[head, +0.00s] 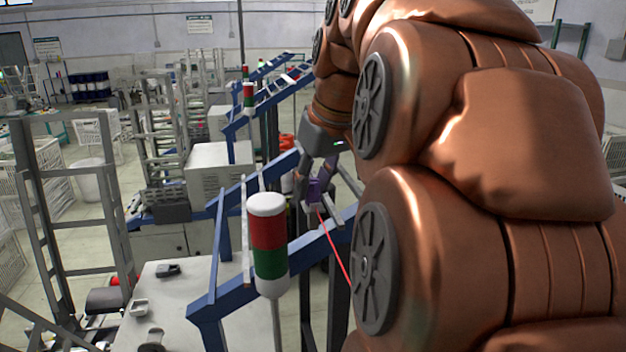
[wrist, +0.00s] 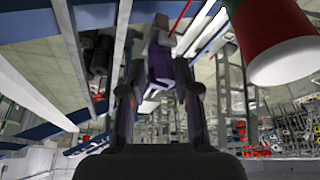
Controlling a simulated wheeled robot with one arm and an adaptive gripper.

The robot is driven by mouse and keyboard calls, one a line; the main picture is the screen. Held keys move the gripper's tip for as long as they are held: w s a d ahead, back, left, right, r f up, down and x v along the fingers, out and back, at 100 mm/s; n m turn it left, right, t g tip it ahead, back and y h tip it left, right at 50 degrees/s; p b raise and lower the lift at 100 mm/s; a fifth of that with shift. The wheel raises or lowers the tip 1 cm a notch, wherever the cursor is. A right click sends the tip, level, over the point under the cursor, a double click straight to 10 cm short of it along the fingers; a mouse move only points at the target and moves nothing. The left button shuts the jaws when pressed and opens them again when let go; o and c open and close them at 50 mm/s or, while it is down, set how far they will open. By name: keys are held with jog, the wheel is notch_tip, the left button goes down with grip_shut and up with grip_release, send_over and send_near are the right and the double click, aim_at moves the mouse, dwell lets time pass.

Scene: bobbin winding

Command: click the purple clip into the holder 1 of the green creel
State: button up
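The purple clip (head: 315,190) is between the fingers of my gripper (head: 318,182), in the middle of the head view. In the wrist view the clip (wrist: 160,62) sits between the tips of my gripper (wrist: 160,75), which is shut on it and holds it up. A red thread (head: 336,250) runs from the clip down to the right, behind my arm. The clip is close to blue frame bars and pale rails. I cannot make out holder 1 or which frame is the green creel; my arm covers much of the right side.
A blue sloping frame (head: 238,293) stands in front of the gripper. A signal lamp (head: 268,240) with white, red and green bands stands close by; it shows large in the wrist view (wrist: 270,35). A white cabinet (head: 218,170) and a grey rack (head: 80,210) stand left.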

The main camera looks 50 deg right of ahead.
aim_at(314, 183)
jog(key=shift+o, duration=1.1)
jog(key=shift+s+f, duration=0.1)
jog(key=shift+b+v, duration=0.45)
jog(key=shift+v, duration=0.55)
jog(key=shift+a+b+v, duration=0.15)
jog(key=shift+b+v, duration=0.3)
jog(key=shift+v, duration=0.3)
jog(key=shift+a+b+v, duration=0.15)
jog(key=shift+b+v, duration=0.3)
jog(key=shift+v, duration=0.25)
jog(key=shift+s+p+v, duration=0.2)
jog(key=shift+p+v, duration=1.15)
jog(key=shift+v, duration=0.05)
jog(key=shift+f, duration=0.1)
